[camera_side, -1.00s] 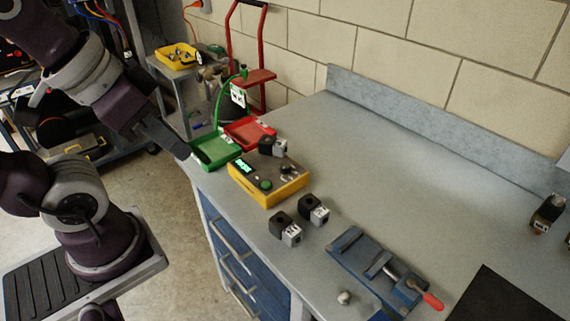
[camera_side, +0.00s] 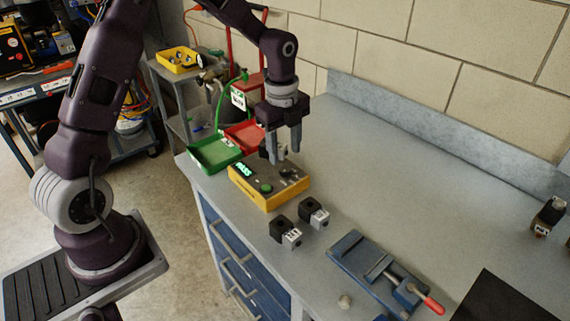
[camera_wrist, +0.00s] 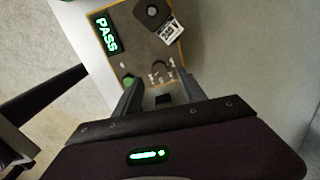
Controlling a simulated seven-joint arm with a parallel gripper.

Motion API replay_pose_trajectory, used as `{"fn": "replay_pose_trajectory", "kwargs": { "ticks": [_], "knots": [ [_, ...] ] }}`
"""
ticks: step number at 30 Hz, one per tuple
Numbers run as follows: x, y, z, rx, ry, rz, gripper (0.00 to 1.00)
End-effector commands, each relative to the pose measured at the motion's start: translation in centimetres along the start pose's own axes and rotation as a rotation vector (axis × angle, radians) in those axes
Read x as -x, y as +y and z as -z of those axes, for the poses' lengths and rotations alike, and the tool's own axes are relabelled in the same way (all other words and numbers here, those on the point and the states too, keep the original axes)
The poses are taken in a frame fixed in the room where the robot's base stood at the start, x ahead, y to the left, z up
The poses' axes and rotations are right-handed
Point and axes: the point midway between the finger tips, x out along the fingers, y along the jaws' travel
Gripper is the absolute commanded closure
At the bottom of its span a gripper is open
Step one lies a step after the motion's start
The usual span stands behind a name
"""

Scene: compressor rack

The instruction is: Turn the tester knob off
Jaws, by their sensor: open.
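The tester (camera_side: 262,196) is a yellow box with a grey top on the bench. Its display (camera_wrist: 106,33) is lit green and reads PASS. My gripper (camera_side: 284,156) is open, pointing down above the tester's right part. In the wrist view its fingers (camera_wrist: 160,84) straddle small pale marks and a dark piece (camera_wrist: 163,98), possibly the knob. I cannot tell whether the fingers touch it or how it is turned.
Green (camera_side: 214,157) and red (camera_side: 243,134) trays stand behind and left of the tester. Two more black-and-silver blocks (camera_side: 285,232) (camera_side: 314,212) lie in front of it. A blue vise (camera_side: 360,256) is further right. The bench's right middle is clear.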

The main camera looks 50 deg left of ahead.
Motion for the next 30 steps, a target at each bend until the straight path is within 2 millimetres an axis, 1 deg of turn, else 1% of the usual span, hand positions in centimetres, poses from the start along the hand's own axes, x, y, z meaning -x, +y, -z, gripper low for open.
{"fn": "replay_pose_trajectory", "kwargs": {
  "ticks": [1, 3, 7, 10, 17, 18, 20, 24, 25, 30],
  "knots": [
    [-1.1, 0.2, 0.1, -0.001, 0.001, -0.006, 0.52],
    [-2.5, 0.2, 0.1, 0.0, 0.002, -0.006, 0.52],
    [-4.4, 0.1, 0.1, 0.001, 0.0, -0.004, 0.52],
    [-5.1, 0.1, 0.1, 0.001, 0.0, -0.002, 0.52],
    [-5.2, 0.1, 0.1, 0.003, 0.0, -0.001, 0.52],
    [-5.2, 0.1, 0.1, 0.003, 0.0, -0.001, 0.59],
    [-5.2, 0.1, 0.1, 0.003, 0.0, -0.001, 0.71],
    [-5.2, 0.1, 0.1, 0.003, 0.0, -0.001, 0.99],
    [-5.2, 0.1, 0.1, 0.003, 0.0, -0.001, 1.0],
    [-5.1, 0.1, 0.1, 0.008, -0.001, -0.001, 1.0]
  ]
}}
